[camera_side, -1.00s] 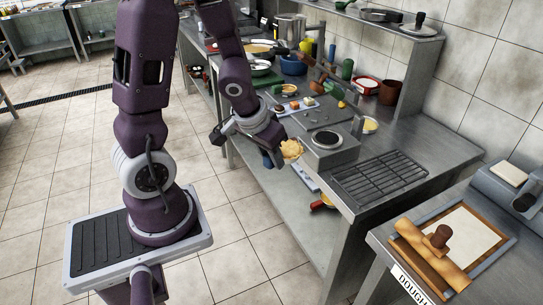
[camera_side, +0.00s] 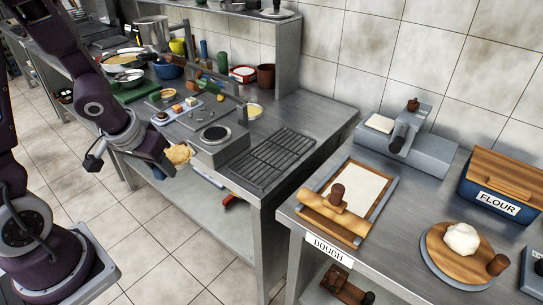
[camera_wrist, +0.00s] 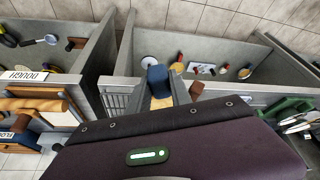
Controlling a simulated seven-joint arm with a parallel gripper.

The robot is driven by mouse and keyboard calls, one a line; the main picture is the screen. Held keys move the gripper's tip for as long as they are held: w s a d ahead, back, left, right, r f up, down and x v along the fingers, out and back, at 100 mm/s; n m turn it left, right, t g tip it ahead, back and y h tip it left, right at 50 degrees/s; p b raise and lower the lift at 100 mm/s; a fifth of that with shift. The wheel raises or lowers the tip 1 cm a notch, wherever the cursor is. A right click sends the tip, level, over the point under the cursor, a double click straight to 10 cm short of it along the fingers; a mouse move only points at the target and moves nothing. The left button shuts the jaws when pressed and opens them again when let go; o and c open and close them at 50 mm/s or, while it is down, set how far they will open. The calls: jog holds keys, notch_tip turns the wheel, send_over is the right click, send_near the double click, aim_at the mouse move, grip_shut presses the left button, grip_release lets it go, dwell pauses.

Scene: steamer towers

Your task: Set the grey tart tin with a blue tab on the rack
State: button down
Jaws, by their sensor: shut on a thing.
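My gripper (camera_side: 167,157) is shut on a golden tart (camera_side: 179,154), held in front of the counter's front edge, just left of the grey burner unit. The tart's grey tin and tab cannot be made out in the side view. In the wrist view, a dark blue piece (camera_wrist: 157,80) and a yellow patch (camera_wrist: 160,103) show past the wrist; I cannot tell whether the blue is a tab or a finger. The black wire rack (camera_side: 270,157) lies flat and empty on the counter, right of the burner unit. It shows partly at left in the wrist view (camera_wrist: 116,101).
The grey burner unit (camera_side: 217,148) stands between the tart and the rack. A tray (camera_side: 180,112) with small items and several pans and pots stand further back. A separate table at right holds a dough board (camera_side: 358,184), a rolling pin and a flour box (camera_side: 497,190).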

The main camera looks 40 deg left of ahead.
aim_at(187, 150)
jog(key=shift+w, duration=0.1)
jog(key=shift+w+a, duration=0.1)
jog(key=shift+w, duration=0.15)
jog(key=w, duration=0.7)
jog(key=shift+a+f, duration=0.1)
jog(key=shift+a, duration=0.2)
jog(key=w+d, duration=0.5)
jog(key=w, duration=0.3)
jog(key=w+d+f, duration=0.1)
jog(key=w+d, duration=0.4)
jog(key=w, duration=0.4)
jog(key=shift+f, duration=3.1)
jog(key=shift+f, duration=0.45)
jog(key=c, duration=1.1)
grip_release()
